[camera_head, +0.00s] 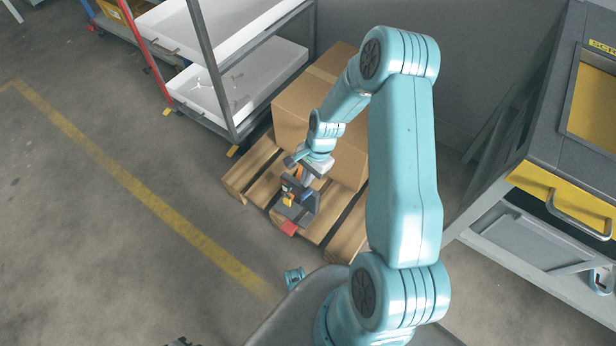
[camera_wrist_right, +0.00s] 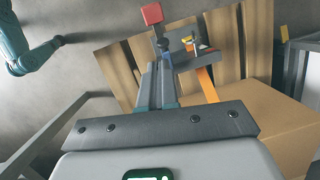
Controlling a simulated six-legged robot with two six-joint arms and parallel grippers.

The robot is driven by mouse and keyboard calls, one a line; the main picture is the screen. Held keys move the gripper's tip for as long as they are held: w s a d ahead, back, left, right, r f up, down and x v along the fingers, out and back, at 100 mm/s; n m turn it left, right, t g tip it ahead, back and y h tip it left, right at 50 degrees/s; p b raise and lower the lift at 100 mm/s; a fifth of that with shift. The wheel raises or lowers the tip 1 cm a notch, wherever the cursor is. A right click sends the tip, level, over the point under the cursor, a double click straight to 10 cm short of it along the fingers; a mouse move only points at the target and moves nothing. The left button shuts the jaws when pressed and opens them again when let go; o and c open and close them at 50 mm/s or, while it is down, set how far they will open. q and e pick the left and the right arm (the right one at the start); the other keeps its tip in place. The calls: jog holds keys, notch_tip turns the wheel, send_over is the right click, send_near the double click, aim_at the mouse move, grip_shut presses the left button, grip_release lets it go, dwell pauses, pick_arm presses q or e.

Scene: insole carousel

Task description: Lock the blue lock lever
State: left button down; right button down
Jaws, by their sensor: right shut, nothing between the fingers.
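A small dark grey fixture (camera_head: 308,206) with red, orange and yellow parts sits over the wooden pallet. In the right wrist view the fixture (camera_wrist_right: 203,58) shows a red block (camera_wrist_right: 152,13), a yellow piece (camera_wrist_right: 187,39) and an orange strip (camera_wrist_right: 207,85). A small blue part on it is too small and partly hidden for me to tell the lever's position. My right gripper (camera_head: 299,180) points down at the fixture. In the wrist view its fingers (camera_wrist_right: 159,68) are together and empty, close beside the fixture; I cannot tell whether they touch it. My left gripper does not show.
The pallet (camera_head: 252,178) carries a large cardboard box (camera_head: 300,108) right behind the fixture. A metal rack with white trays (camera_head: 265,78) stands at the back left. A grey workbench with a yellow drawer (camera_head: 560,190) stands right. The floor at left is clear.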

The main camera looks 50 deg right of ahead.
jog(key=s+a+r+p, duration=0.1)
jog(key=a+r, duration=0.2)
jog(key=r, duration=0.2)
jog(key=shift+a+r, duration=0.2)
jog(key=shift+r, duration=0.1)
jog(key=s+a+f+n+g+y, duration=0.1)
jog(key=s+a+f+n, duration=0.2)
jog(key=a, duration=0.5)
jog(key=s+a+f+n+g, duration=0.1)
jog(key=s+a+n, duration=0.35)
jog(key=a, duration=0.25)
jog(key=s+a+f+n+g+y, duration=0.1)
jog(key=s+a+f+n, duration=0.25)
jog(key=a, duration=0.45)
notch_tip(320, 180, up, 23)
jog(key=w+n+t+p, duration=0.2)
jog(key=n+p, duration=0.3)
jog(key=p, duration=1.7)
jog(key=shift+w+h+p, duration=0.3)
jog(key=shift+h+p, duration=0.1)
